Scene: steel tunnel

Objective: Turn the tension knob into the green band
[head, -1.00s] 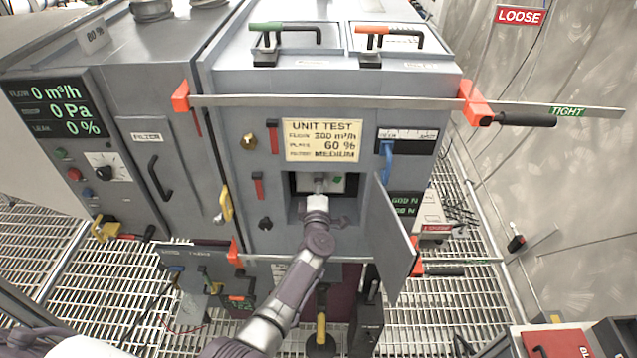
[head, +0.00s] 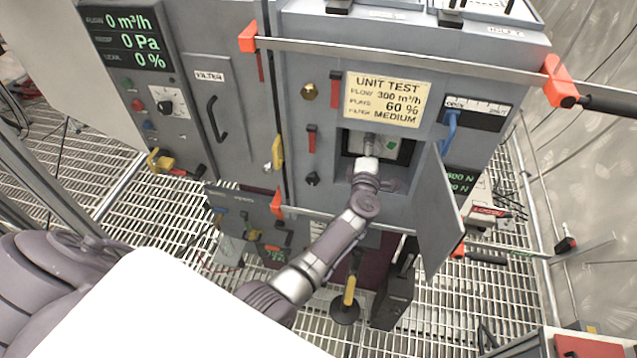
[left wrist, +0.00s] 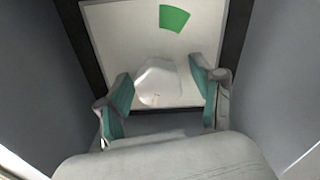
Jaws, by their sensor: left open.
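The tension knob (left wrist: 158,82) is a pale, rounded knob on a white plate (left wrist: 118,35) inside a dark-edged recess. The green band (left wrist: 173,18) is a green patch on that plate, beyond the knob and slightly right of it. It also shows in the head view (head: 392,145), just right of my gripper. My left gripper (head: 369,142) reaches into the recess in the grey cabinet's front. In the left wrist view its open fingers (left wrist: 160,92) stand on both sides of the knob, with gaps visible. The knob's pointer is not clear. My right gripper is out of view.
An open grey door (head: 440,215) stands close on the right of the recess. The unit test label (head: 387,97) is above it. A long bar (head: 400,60) with orange ends crosses the cabinet higher up. A blue handle (head: 449,130) is at the upper right.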

